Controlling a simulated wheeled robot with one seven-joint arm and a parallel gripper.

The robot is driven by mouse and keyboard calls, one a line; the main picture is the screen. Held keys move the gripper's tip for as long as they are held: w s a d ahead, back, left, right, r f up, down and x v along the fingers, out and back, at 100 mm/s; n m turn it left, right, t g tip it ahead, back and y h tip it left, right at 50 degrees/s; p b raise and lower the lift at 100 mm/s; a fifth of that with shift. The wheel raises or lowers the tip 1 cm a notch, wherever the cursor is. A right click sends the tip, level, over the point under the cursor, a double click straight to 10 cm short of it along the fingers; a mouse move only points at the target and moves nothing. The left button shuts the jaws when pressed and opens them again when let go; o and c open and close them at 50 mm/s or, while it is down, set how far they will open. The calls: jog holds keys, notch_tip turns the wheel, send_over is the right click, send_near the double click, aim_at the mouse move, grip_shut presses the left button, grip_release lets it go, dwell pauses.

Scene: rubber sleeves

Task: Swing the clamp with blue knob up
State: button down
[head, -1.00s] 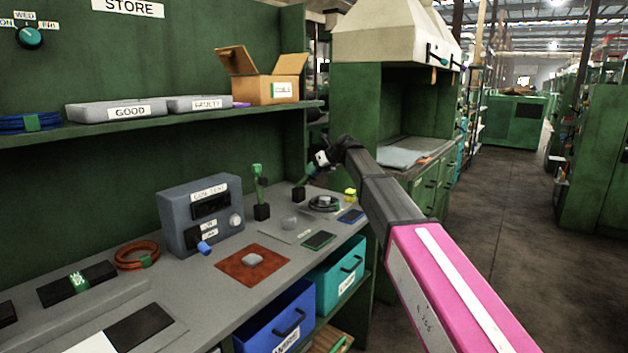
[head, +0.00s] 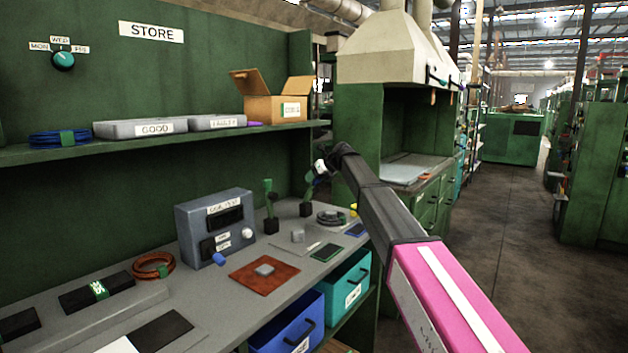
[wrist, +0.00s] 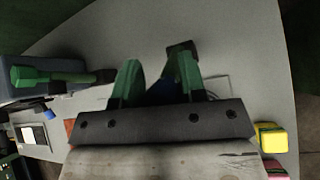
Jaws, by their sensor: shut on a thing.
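The clamp I hold has a dark base (head: 306,209) on the bench and a green arm (head: 310,184) that leans up and right towards my gripper. Its dark base also shows in the wrist view (wrist: 182,47). My gripper (head: 319,166) is shut on this clamp. In the wrist view, a dark blue part, seemingly the blue knob (wrist: 162,91), lies between the green fingers and is mostly hidden. A second clamp (head: 269,207) with a green upright arm stands to the left. It shows at the left of the wrist view (wrist: 48,77).
A grey tester box (head: 214,230) stands left of the clamps. A grey lump lies on a red-brown mat (head: 246,285). A cable coil (head: 331,217) and a yellow block (wrist: 271,138) are close by. The shelf (head: 200,137) runs above the bench.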

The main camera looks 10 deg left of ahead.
jog(key=shift+s+a+f, duration=0.1)
jog(key=shift+s+f, duration=0.1)
jog(key=shift+f, duration=0.05)
dwell(0.7)
jog(key=c, duration=0.8)
grip_release()
jog(key=shift+o, duration=0.2)
jog(key=shift+w+r, duration=0.1)
jog(key=shift+r, duration=0.15)
jog(key=v, duration=1)
jog(key=shift+d, duration=0.2)
jog(key=shift+d, duration=0.1)
